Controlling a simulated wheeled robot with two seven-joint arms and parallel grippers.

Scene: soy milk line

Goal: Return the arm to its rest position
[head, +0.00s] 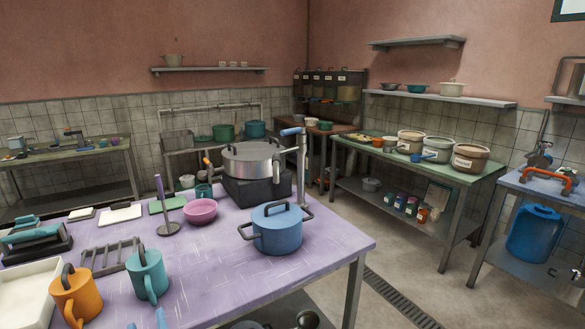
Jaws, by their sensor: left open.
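At the bottom edge of the head view, small light-blue tips show, which look like the fingertips of my left gripper (147,322). They are apart, with nothing seen between them, near the front of the purple table (325,246). The rest of that gripper and its arm is cut off by the picture's edge. My right gripper and arm do not show, so their pose is hidden.
Near the tips stand a teal mug (148,272) and an orange mug (77,297). Farther back are a rack (110,256), a pink bowl (200,211), a blue pot (277,231) and a large steel pot (251,162). The front right tabletop is clear.

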